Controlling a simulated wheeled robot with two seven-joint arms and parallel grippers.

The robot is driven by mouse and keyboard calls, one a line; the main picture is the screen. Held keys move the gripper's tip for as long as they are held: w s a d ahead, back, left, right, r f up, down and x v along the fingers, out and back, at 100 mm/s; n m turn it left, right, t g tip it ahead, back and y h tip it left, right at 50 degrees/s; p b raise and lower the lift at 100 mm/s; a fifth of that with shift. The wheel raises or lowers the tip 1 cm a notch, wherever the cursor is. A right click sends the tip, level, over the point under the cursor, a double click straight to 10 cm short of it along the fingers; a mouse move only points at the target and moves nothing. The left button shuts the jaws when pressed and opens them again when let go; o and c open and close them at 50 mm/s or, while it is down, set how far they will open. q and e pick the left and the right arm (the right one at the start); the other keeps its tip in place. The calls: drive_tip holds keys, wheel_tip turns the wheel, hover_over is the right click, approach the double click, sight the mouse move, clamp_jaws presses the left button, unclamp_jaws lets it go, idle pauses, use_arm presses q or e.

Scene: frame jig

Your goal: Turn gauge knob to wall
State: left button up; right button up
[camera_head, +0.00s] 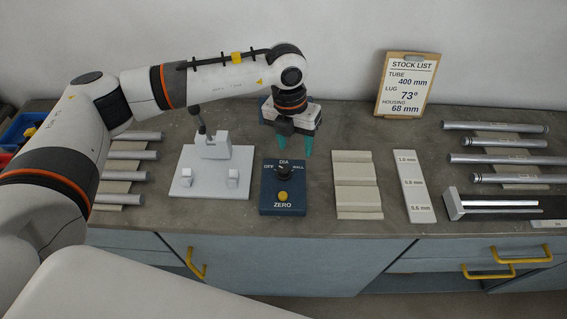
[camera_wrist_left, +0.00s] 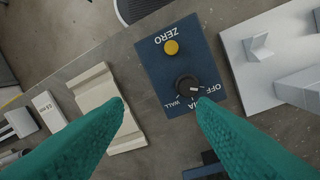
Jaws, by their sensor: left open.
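The blue gauge box (camera_head: 268,204) lies flat on the bench in the middle of the head view. Its black knob (camera_head: 284,172) sits among the labels OFF, DIA and WALL, above a yellow ZERO button (camera_head: 283,196). The knob also shows in the left wrist view (camera_wrist_left: 186,84). A small pale mark shows on its OFF side, but I cannot tell its setting surely. My left gripper (camera_head: 295,147) is open and empty, its teal fingers pointing down behind the knob. In the wrist view, the right-hand fingertip appears close beside the knob. My right gripper is out of view.
A white fixture plate (camera_head: 210,188) with a small stand is left of the box. A beige grooved block (camera_head: 357,192) and a white thickness strip (camera_head: 413,187) are to its right. Metal tubes lie at both sides. A stock list clipboard (camera_head: 406,84) leans at the wall.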

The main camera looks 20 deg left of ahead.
sight(284, 168)
use_arm(q)
drive_tip(key=shift+n+y, duration=0.3)
drive_tip(key=shift+y, duration=0.4)
drive_tip(key=a+f+p, duration=0.1)
drive_tip(key=f, duration=0.2)
drive_tip(key=a+f+p, duration=0.1)
drive_tip(key=f+p, duration=0.1)
drive_tip(key=f, duration=0.1)
drive_tip(key=w+a+f+p, duration=0.1)
drive_tip(key=f+p, duration=0.1)
drive_tip(key=f, duration=0.2)
drive_tip(key=shift+f, duration=0.65)
